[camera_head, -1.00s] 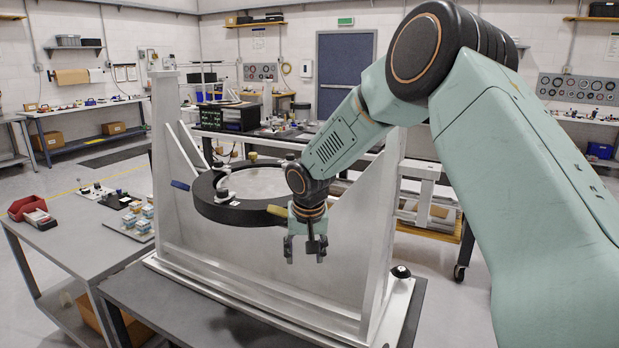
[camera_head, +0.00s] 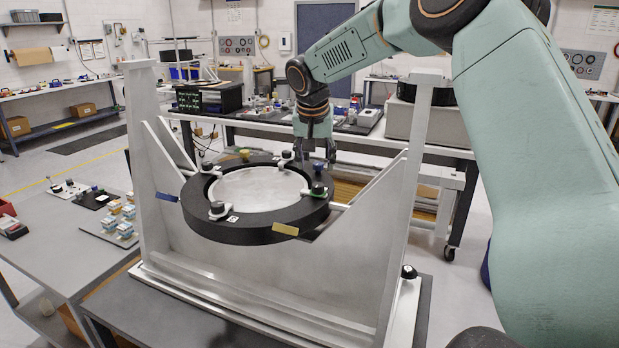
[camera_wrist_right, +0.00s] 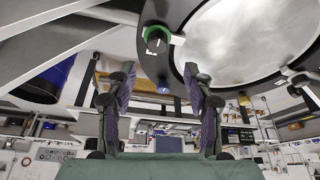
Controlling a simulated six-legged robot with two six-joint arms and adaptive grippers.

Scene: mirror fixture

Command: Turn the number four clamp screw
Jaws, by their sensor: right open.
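A black mirror ring (camera_head: 255,234) with a pale round mirror (camera_head: 258,189) is held in a grey upright frame. Several clamps with black knobbed screws sit on its rim, including a front-left screw (camera_head: 217,208), a back screw (camera_head: 287,156) and a green-marked screw (camera_head: 318,188) at right. I cannot read which is number four. My right gripper (camera_head: 319,156) is open and empty, pointing down beyond the ring's back-right edge. In the right wrist view its spread fingers (camera_wrist_right: 161,88) stand apart from the green-marked screw (camera_wrist_right: 154,41). My left gripper is not in view.
The frame's tall side plates (camera_head: 402,205) flank the ring. A brass knob (camera_head: 245,155) stands on the ring's far side. A workbench (camera_head: 385,137) with a grey box (camera_head: 425,123) is behind. A side table (camera_head: 50,246) with small parts is at left.

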